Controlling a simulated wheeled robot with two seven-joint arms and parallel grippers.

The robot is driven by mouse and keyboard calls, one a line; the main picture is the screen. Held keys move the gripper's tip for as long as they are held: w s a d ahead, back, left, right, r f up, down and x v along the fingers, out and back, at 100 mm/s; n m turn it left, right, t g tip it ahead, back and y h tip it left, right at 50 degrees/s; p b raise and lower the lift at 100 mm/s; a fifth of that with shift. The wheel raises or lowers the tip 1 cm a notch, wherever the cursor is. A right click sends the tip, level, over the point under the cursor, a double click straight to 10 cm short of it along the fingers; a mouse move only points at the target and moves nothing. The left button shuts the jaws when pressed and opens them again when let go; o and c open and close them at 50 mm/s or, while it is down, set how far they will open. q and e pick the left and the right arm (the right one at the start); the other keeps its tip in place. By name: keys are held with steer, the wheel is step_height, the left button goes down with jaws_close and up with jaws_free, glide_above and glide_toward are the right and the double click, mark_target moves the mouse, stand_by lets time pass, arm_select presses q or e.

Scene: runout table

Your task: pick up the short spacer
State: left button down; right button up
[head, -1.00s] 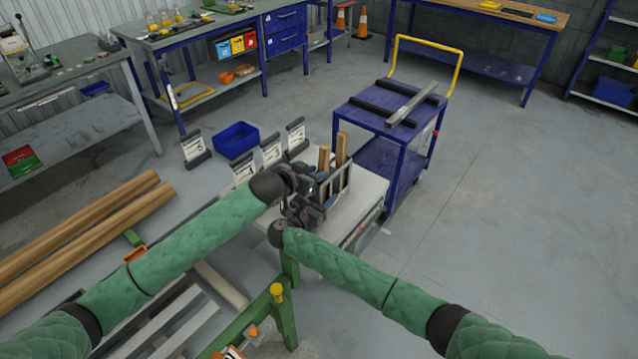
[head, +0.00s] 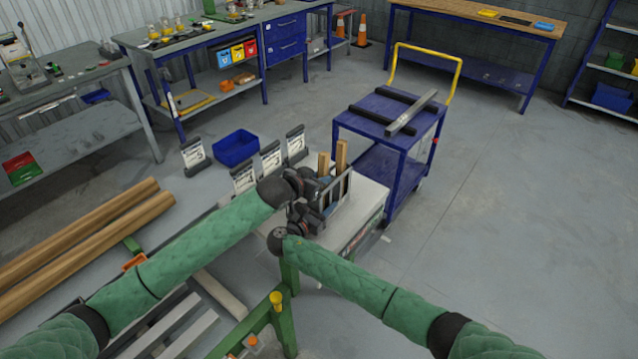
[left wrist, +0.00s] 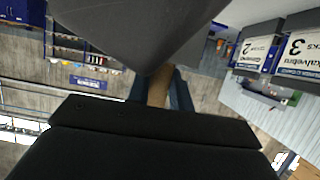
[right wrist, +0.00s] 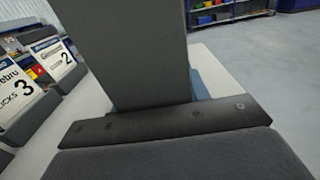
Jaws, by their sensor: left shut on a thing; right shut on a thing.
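Two wooden pieces, one shorter (head: 323,164) and one taller (head: 341,157), stand upright in a grey-framed rack (head: 346,190) on a pale bench top. I cannot tell for sure which is the short spacer. My left gripper (head: 318,186) is at the rack's left side, shut; in the left wrist view a wooden piece (left wrist: 159,88) shows between blue parts beyond my jaw. My right gripper (head: 318,214) is just below the left one, close against the rack, and shut. What it holds is hidden. The right wrist view shows a grey slab (right wrist: 147,50) and a blue part behind it.
Label stands (head: 271,158) and a blue bin (head: 236,147) lie behind left. A blue cart (head: 372,128) with dark bars and a grey bar stands behind right. Long wooden poles (head: 90,230) are at left. The floor at right is clear.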

arm_select(q)
step_height(320, 180, up, 18)
steer(key=shift+f, duration=0.2)
arm_select(e)
steer(key=o, duration=1.2)
steer(key=shift+c, duration=0.2)
